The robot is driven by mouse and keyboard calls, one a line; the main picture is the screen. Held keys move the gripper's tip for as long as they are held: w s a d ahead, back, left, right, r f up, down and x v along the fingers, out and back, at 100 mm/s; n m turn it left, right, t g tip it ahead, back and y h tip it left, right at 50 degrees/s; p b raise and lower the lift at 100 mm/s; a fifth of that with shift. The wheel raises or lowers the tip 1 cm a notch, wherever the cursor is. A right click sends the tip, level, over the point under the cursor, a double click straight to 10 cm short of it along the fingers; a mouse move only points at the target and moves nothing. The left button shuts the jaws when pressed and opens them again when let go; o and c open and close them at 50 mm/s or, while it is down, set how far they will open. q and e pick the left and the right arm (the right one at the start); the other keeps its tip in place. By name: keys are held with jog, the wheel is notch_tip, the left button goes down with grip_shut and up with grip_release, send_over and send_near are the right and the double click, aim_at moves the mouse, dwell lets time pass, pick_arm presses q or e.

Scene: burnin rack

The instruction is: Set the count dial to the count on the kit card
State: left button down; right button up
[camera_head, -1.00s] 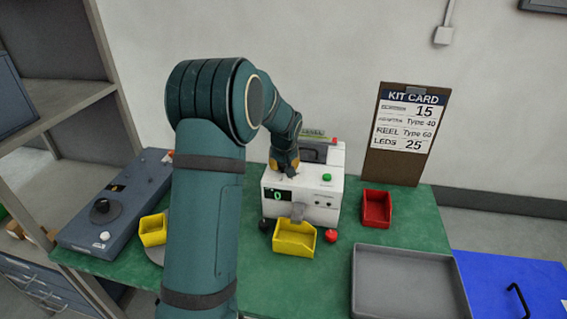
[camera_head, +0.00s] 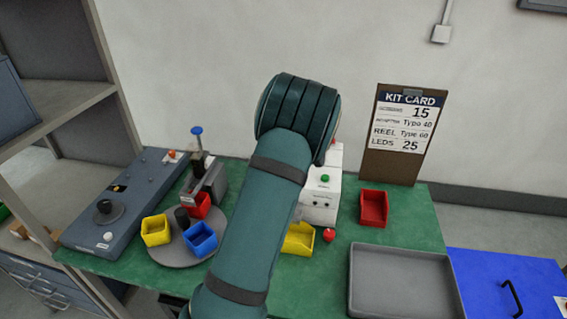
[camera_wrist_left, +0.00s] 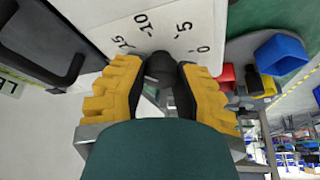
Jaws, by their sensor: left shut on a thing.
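The kit card (camera_head: 404,120) stands on a brown clipboard at the back right. Its rows read 15, Type 40, REEL Type 60 and LEDS 25; the upper row labels are too small to read. The white counting machine (camera_head: 322,200) is mostly hidden behind my left arm in the head view. In the left wrist view, a dark dial knob (camera_wrist_left: 159,66) sits by a white scale (camera_wrist_left: 120,22) marked 0, 5, 10 and 15. My left gripper (camera_wrist_left: 161,78) is shut on the knob, with yellow fingers on both sides. The knob's pointer cannot be made out.
A red bin (camera_head: 374,208) and grey tray (camera_head: 405,282) are on the right. A yellow bin (camera_head: 298,239) is in front of the machine. A round turntable (camera_head: 178,252) with small bins and a blue-grey control box (camera_head: 120,205) are on the left.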

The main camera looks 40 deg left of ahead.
pick_arm(q)
jog(key=shift+s+f+n+g, duration=0.15)
jog(key=shift+n+g, duration=0.15)
jog(key=shift+n, duration=0.3)
jog(key=c, duration=0.6)
grip_release()
jog(key=shift+w+d+r, duration=0.2)
jog(key=shift+r, duration=0.4)
jog(key=v, duration=1)
jog(key=shift+r, duration=0.4)
jog(key=shift+s+f, duration=0.1)
jog(key=shift+s, duration=0.1)
